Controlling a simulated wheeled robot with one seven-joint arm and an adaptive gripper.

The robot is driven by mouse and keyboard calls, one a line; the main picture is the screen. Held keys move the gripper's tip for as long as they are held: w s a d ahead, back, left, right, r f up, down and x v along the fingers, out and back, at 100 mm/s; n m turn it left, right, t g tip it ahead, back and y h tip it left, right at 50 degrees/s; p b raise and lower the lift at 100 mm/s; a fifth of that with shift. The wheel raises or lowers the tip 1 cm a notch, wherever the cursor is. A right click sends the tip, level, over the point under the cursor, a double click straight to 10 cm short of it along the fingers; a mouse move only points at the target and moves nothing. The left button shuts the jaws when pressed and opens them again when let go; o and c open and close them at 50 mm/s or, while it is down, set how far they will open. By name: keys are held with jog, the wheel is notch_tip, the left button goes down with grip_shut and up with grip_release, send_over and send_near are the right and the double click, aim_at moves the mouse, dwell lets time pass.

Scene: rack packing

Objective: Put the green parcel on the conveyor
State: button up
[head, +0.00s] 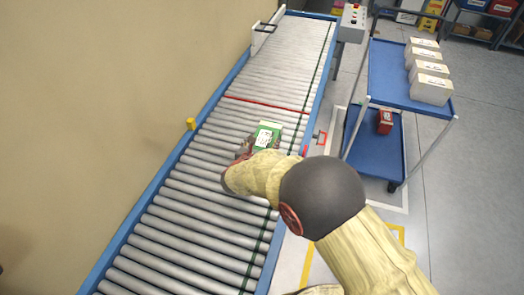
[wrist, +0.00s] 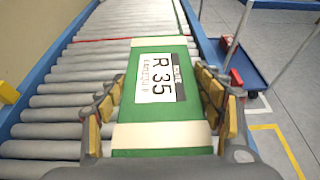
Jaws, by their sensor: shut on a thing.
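The green parcel (wrist: 160,115) fills the middle of the wrist view, with pale bands at both ends and a white label reading "R 35". My gripper (wrist: 164,92) has its fingers on both sides of the parcel and is shut on it. In the head view the parcel (head: 266,134) shows at the end of my arm, over the conveyor's rollers. The conveyor (head: 190,190) has grey rollers between blue side rails. The parcel hides the rollers beneath it, so I cannot tell whether it touches them.
A red line (head: 265,103) crosses the rollers beyond the parcel. A blue cart (head: 385,85) with several white boxes (head: 432,90) on top and a red box (head: 385,122) below stands to the right. A wall (head: 90,90) runs along the left. The rollers around the parcel are clear.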

jog(key=f+b, duration=0.1)
jog(key=f, duration=0.2)
jog(key=shift+s+a+f+b, duration=0.2)
jog(key=shift+f+b, duration=0.15)
jog(key=shift+f, duration=0.05)
jog(key=shift+r, duration=0.15)
jog(key=o, duration=2.1)
jog(key=shift+f, duration=0.2)
